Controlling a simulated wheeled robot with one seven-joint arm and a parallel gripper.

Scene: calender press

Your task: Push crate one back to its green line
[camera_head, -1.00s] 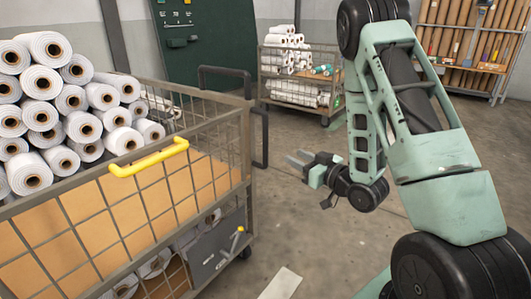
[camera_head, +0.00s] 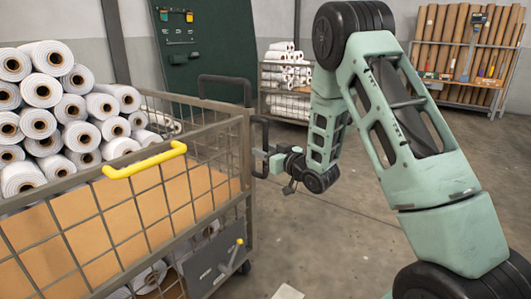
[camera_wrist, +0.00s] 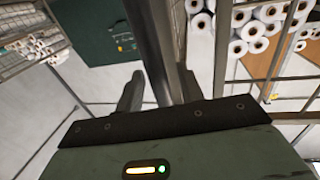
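A large wire-mesh crate (camera_head: 247,140) on wheels fills the left of the head view. I take it for crate one, though I see no number on it. It has a yellow handle (camera_head: 145,161) on its near top rail and black tube handles (camera_head: 225,77) at its far end. My gripper (camera_head: 262,161) is beside the crate's right end, close to a black handle. In the wrist view my gripper (camera_wrist: 160,92) is open, with a dark upright bar (camera_wrist: 158,40) between its fingers. I cannot tell whether they touch it. No green line shows.
White rolls (camera_head: 60,105) are piled in the crate. A second cage with rolls (camera_head: 287,75) stands behind, beside a dark green panel (camera_head: 205,45). A rack of brown rolls (camera_head: 465,50) stands at the back right. Bare floor (camera_head: 345,225) lies right of the crate.

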